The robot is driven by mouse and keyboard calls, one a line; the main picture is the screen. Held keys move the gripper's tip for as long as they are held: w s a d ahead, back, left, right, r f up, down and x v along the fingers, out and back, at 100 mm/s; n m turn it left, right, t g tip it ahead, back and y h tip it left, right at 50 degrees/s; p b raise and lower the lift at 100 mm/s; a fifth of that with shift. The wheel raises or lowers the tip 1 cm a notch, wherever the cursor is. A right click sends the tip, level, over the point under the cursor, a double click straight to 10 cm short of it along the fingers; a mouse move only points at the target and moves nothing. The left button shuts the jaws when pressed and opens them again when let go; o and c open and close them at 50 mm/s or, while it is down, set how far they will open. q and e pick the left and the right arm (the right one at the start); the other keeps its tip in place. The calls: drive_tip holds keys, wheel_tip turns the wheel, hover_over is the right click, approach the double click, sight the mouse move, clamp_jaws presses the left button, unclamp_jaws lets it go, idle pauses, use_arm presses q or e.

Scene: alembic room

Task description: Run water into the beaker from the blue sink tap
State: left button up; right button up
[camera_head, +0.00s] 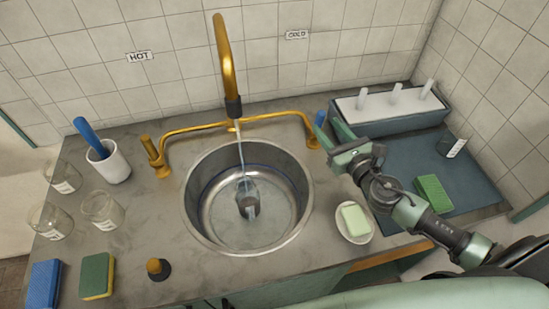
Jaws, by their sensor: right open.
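The blue tap handle (320,116) is on the right end of the brass pipe, below the COLD sign. The brass spout (226,65) rises behind the round steel sink (190,205). A thin stream of water (241,155) falls from it into the sink. A clear glass beaker (247,190) is in the sink under the stream, with a dark patch at its lower part; its water level is hard to tell. My right gripper (331,130) is open and empty, its fingers close to the blue handle; contact cannot be told. My left gripper is not in view.
A soap dish (342,229) sits right of the sink, below my right arm. A drying rack (390,118), a green sponge (433,193) and a glass (452,146) are at right. Several jars (102,209), a white cup (109,164) and sponges (97,275) are at left.

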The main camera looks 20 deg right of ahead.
drive_tip(key=shift+w+a+r+m+t+h+b, duration=0.1)
drive_tip(key=shift+w+a+m+t+h+b, duration=0.15)
drive_tip(key=shift+a+m+h+b, duration=0.2)
drive_tip(key=shift+a+r+m+t+h+b, duration=0.1)
drive_tip(key=shift+a+m+t+h+b, duration=0.1)
drive_tip(key=shift+m+h, duration=0.4)
drive_tip(key=shift+a+r+m+t+h+b, duration=0.1)
drive_tip(key=shift+a+m+t+h+b, duration=0.1)
drive_tip(key=shift+m+h, duration=0.3)
drive_tip(key=shift+s+a+f+m+g+h+b, duration=0.15)
drive_tip(key=shift+m+h+b, duration=0.1)
drive_tip(key=shift+m+h, duration=0.25)
drive_tip(key=shift+d+r+m+g+h+b, duration=0.1)
drive_tip(key=shift+m+h+b, duration=0.15)
drive_tip(key=shift+h, duration=0.4)
drive_tip(key=shift+f+m+h, duration=0.25)
drive_tip(key=shift+m+h, duration=0.05)
drive_tip(key=shift+h, duration=0.2)
drive_tip(key=x, duration=0.8)
drive_tip(key=shift+s+f+p, duration=0.1)
drive_tip(key=shift+p, duration=0.25)
clamp_jaws()
